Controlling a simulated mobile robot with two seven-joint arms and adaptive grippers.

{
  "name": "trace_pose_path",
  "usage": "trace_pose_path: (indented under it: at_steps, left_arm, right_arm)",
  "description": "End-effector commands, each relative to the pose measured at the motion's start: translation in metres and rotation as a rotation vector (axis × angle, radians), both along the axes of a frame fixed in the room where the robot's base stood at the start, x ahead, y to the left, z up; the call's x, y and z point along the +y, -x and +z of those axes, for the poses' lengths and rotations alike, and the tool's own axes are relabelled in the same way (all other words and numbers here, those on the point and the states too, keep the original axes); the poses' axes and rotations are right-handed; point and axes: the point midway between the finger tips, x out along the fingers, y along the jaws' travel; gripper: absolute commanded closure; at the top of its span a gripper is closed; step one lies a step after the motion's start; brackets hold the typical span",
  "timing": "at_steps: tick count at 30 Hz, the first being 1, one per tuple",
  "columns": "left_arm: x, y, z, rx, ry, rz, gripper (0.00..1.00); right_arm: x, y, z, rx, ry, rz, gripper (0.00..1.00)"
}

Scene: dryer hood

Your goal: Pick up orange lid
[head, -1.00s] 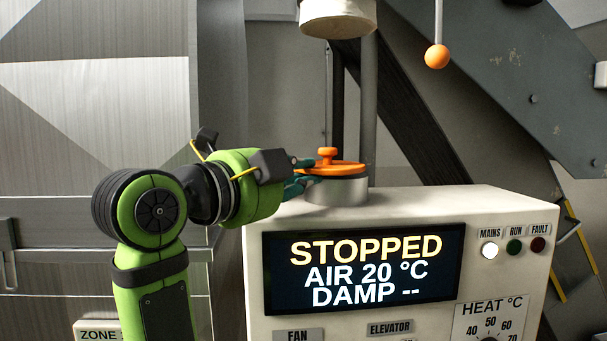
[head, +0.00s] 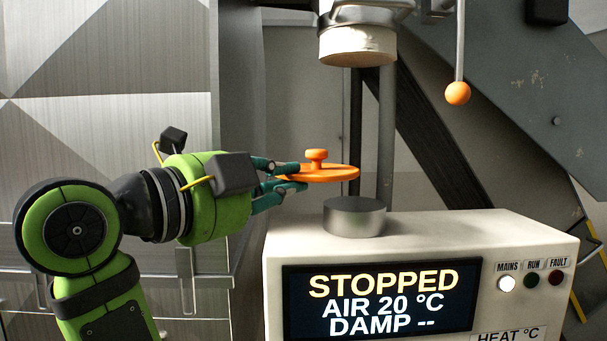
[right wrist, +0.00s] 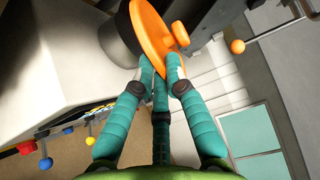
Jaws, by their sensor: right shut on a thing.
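The orange lid (head: 340,173) is a flat disc with a round knob on top. It is off the metal cup (head: 354,217), level and a little above and to the left of it. My right gripper (head: 297,177) has its teal fingers shut on the lid's left edge. In the right wrist view the lid (right wrist: 157,32) is held at its rim between the fingertips (right wrist: 160,68). My left gripper is not in view.
The cup stands on the cream control box (head: 480,225), whose screen (head: 380,300) reads STOPPED. A pale round spout (head: 357,45) hangs above the cup. A rod with an orange ball (head: 458,93) hangs to the right.

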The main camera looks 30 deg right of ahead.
Motion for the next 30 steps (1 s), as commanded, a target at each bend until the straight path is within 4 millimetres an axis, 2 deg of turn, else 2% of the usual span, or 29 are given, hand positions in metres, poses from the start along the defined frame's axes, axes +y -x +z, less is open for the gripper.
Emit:
trace_pose_path:
  at_steps: [1, 9, 15, 30]
  left_arm:
    - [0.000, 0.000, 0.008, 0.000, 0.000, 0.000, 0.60]
    - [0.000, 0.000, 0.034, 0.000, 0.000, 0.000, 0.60]
    - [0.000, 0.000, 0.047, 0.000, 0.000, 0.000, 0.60]
    - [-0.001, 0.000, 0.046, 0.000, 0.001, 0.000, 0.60]
  right_arm:
    - [0.007, 0.002, 0.007, -0.001, 0.003, 0.000, 1.00]
    - [0.044, 0.011, 0.022, -0.001, 0.003, 0.001, 1.00]
    - [0.064, 0.016, 0.026, 0.001, 0.000, 0.000, 1.00]
    - [0.066, 0.016, 0.024, 0.000, 0.000, 0.000, 1.00]
